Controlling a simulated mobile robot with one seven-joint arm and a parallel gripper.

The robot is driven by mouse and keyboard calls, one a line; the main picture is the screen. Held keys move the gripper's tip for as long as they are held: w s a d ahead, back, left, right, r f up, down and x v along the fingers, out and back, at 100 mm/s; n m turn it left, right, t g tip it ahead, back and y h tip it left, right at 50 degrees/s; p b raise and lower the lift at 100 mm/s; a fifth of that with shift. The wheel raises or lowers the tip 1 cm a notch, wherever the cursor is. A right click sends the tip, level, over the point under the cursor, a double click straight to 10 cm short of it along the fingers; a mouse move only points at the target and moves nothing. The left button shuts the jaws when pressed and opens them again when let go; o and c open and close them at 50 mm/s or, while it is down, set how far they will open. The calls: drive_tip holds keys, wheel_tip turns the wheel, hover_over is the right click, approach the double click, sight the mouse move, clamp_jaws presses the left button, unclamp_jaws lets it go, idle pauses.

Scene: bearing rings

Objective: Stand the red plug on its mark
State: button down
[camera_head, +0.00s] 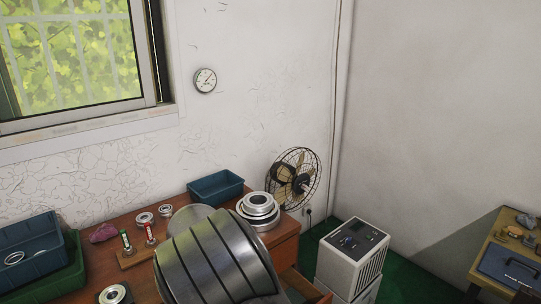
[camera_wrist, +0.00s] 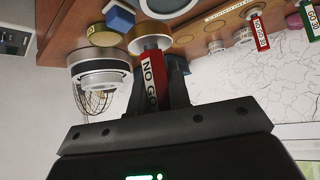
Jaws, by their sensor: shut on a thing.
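A second red plug (camera_wrist: 260,33) and a green plug (camera_wrist: 310,22) stand further right in the wrist view.
Stacked bearing rings (camera_head: 258,207) stand at the right of the bench, also in the wrist view (camera_wrist: 98,68). A blue bin (camera_head: 215,186) is behind. More bins (camera_head: 33,247) are at left, with a pink lump (camera_head: 103,233) beside them. A fan (camera_head: 293,177) stands beyond the bench.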

drive_tip(key=w+d+f+m+h, duration=0.1)
drive_tip(key=d+f, duration=0.3)
drive_tip(key=d, duration=1)
drive_tip(key=w+d+f+m+h, duration=0.1)
drive_tip(key=d+f, duration=0.2)
drive_tip(key=d, duration=1.2)
drive_tip(key=s+d+f+m+h, duration=0.1)
drive_tip(key=s+d+f, duration=0.15)
drive_tip(key=d, duration=0.45)
drive_tip(key=s+d+f+m, duration=0.1)
drive_tip(key=s+d, duration=0.3)
drive_tip(key=d, duration=0.2)
drive_tip(key=s+d+f, duration=0.1)
drive_tip(key=s+f, duration=0.4)
drive_tip(key=f, duration=0.2)
drive_tip(key=shift+s, duration=0.35)
drive_tip(key=shift+r, duration=0.1)
